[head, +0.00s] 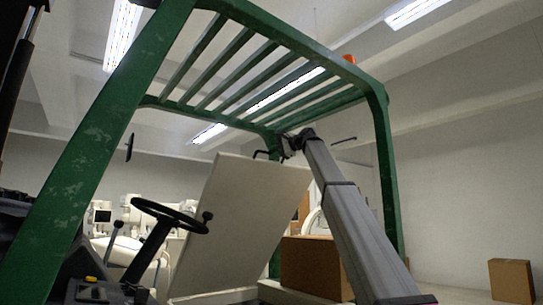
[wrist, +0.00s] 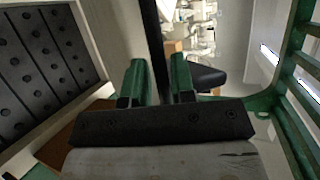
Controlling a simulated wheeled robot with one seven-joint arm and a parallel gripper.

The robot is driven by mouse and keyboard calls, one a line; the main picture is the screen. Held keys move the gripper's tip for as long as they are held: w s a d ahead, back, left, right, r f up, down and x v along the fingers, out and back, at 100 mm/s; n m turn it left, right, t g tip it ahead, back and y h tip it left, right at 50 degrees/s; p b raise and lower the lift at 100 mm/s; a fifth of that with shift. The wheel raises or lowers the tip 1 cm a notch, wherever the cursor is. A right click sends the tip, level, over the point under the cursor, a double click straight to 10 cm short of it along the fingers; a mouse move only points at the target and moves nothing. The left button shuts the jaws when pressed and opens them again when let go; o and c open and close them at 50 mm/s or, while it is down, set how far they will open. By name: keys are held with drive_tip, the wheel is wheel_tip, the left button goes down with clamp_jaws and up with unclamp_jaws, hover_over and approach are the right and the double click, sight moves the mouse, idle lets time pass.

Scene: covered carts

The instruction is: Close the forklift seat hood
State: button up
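The seat hood (head: 235,225) is a large beige panel that stands raised and tilted under the forklift's green overhead guard (head: 120,100). My gripper (head: 288,148) is at the hood's upper right edge, partly hidden there. In the wrist view my gripper (wrist: 158,65) shows two green fingers spread apart. A dark strip runs through the gap between them; I cannot tell whether the fingers touch it.
The steering wheel (head: 170,215) and dark controls are left of the hood. A cardboard box (head: 313,266) stands behind my arm, and another box (head: 512,281) stands at the far right. The guard's posts and roof bars (head: 270,80) surround my arm's end.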

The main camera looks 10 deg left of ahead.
drive_tip(key=shift+x, duration=0.75)
